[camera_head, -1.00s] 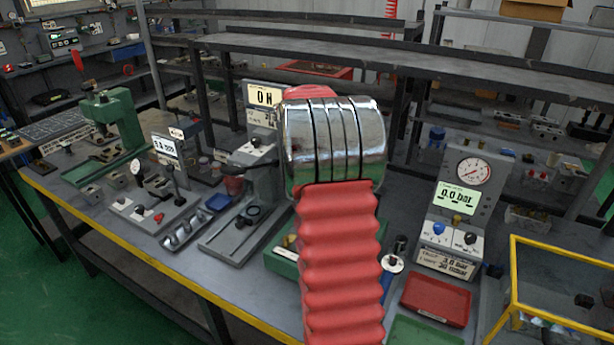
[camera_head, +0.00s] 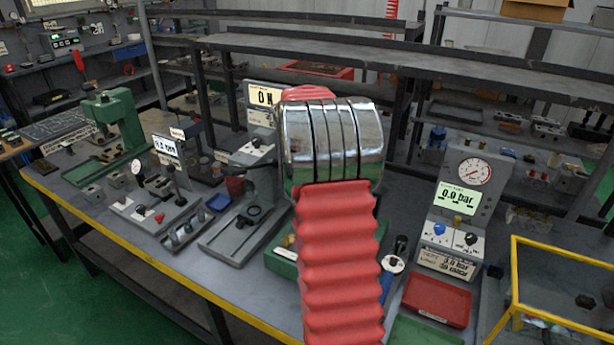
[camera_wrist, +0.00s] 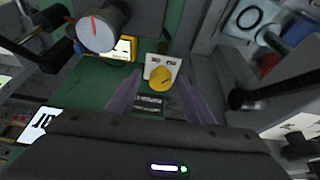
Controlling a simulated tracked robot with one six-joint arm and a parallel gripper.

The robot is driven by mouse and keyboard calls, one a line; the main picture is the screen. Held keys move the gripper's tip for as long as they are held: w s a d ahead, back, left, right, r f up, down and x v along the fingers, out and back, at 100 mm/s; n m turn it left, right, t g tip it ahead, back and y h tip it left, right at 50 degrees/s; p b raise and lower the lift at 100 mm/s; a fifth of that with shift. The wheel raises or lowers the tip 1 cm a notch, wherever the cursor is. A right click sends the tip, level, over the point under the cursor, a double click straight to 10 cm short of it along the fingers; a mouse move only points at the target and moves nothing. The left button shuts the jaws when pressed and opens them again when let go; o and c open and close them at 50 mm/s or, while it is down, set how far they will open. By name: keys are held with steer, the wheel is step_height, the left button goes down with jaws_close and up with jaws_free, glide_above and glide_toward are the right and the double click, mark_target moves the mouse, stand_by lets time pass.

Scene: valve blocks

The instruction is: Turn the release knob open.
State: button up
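In the wrist view a yellow knob (camera_wrist: 160,79) with a dark line on it stands on a white labelled plate (camera_wrist: 152,66) of a green block (camera_wrist: 88,88). No readable name shows, so I cannot tell for certain that it is the release knob. My gripper (camera_wrist: 158,98) has its two purple-grey fingers apart, one on each side below the knob. The gap between them looks empty, and I see no contact with the knob. In the head view my gripper is hidden behind my red and chrome arm. Part of the green block (camera_head: 281,263) shows left of the arm.
A grey cylinder with a red mark (camera_wrist: 102,27) stands close by, upper left in the wrist view. In the head view a gauge panel (camera_head: 463,205) reading 0.0 bar, a red tray (camera_head: 437,300) and a yellow-framed box (camera_head: 560,250) stand right of my arm.

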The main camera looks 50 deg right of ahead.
steer(key=v, duration=1.3)
steer(key=shift+a+r, duration=0.2)
steer(key=shift+r, duration=0.1)
stand_by(0.5)
